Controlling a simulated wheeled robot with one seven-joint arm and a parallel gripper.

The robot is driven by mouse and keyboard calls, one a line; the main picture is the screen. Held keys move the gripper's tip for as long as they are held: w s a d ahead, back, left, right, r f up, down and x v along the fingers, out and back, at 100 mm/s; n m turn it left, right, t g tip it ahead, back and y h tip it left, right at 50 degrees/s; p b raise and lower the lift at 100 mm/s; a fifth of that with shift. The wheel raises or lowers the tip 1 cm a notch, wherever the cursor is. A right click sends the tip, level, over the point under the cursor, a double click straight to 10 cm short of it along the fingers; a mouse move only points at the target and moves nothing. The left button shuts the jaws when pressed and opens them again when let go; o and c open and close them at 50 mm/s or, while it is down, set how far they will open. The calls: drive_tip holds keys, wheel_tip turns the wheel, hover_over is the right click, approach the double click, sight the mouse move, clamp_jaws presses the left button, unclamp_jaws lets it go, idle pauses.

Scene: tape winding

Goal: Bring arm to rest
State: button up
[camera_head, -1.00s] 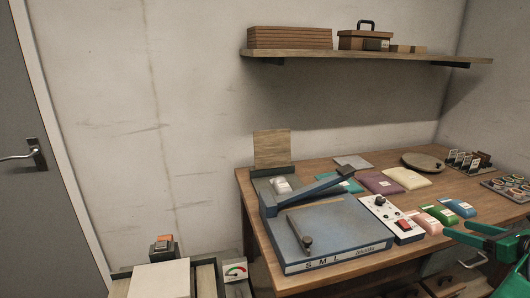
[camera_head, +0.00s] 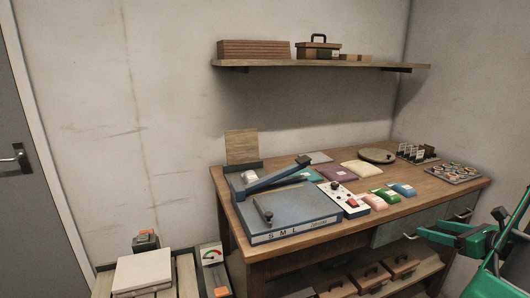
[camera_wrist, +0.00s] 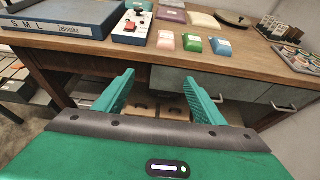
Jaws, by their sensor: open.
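My gripper (camera_wrist: 158,97) shows in the wrist view as two teal fingers held well apart with nothing between them. It points toward the front of the wooden workbench (camera_wrist: 75,48), below the level of its top. In the head view my green arm stands at the right edge, with the gripper (camera_head: 425,235) in front of the bench's drawer, apart from it as far as I can tell. Part of the arm is cut off by the picture edge.
A blue machine (camera_head: 290,213) with a lever and a control box (camera_head: 343,198) stand on the bench. Pink, green and blue packets (camera_head: 402,189) lie near its front edge. A grey drawer (camera_head: 395,231) and a lower shelf with wooden boxes (camera_head: 370,277) are below. A wall shelf (camera_head: 340,66) hangs above.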

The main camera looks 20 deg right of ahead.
drive_tip(key=a+f+n+g+y, duration=0.2)
drive_tip(key=a+n+g, duration=0.6)
drive_tip(key=a+n, duration=0.8)
drive_tip(key=s+a+r+n+g+h, duration=0.1)
drive_tip(key=s+a+r+n+g, duration=0.1)
drive_tip(key=s+a+n, duration=0.3)
drive_tip(key=s+a+r+n+g+h, duration=0.2)
drive_tip(key=s+a+r+n+g, duration=0.1)
drive_tip(key=s+n, duration=0.4)
drive_tip(key=s+a+r, duration=0.1)
drive_tip(key=s, duration=0.2)
drive_tip(key=shift+s+a+n, duration=0.3)
drive_tip(key=shift+s+a, duration=0.05)
drive_tip(key=shift+s, duration=0.05)
